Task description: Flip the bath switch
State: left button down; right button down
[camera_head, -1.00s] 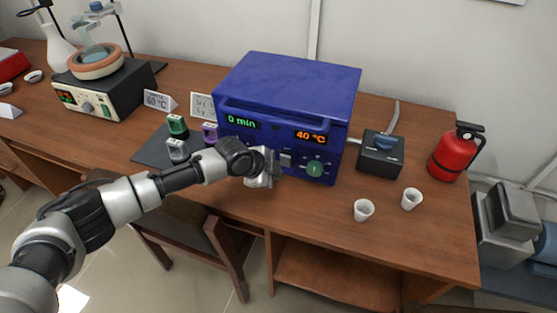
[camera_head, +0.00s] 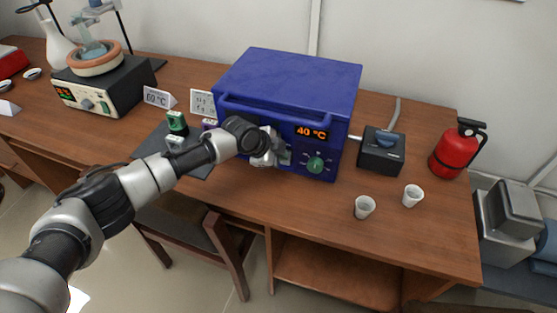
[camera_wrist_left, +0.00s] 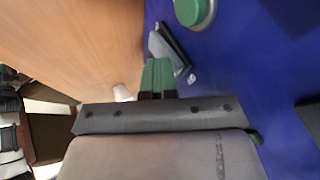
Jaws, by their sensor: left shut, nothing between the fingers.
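The blue box-shaped unit (camera_head: 290,82) stands on the table with an orange 40 °C display (camera_head: 311,133) and a round green knob (camera_head: 316,164) on its front. The knob also shows at the top of the left wrist view (camera_wrist_left: 195,12). A small grey switch (camera_wrist_left: 170,45) in a dark frame sits on the blue front beside the knob. My left gripper (camera_head: 284,157) is at this front, left of the knob. Its green fingertips (camera_wrist_left: 158,75) are shut and empty, right by the switch; whether they touch it I cannot tell. My right gripper is out of view.
A heating device with a round bowl (camera_head: 97,87) stands at left. Green-topped items (camera_head: 177,123) lie behind my arm. The front right tabletop is mostly clear.

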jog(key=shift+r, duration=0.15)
pick_arm(q)
jog(key=shift+r+p, duration=0.55)
jog(key=shift+r, duration=0.2)
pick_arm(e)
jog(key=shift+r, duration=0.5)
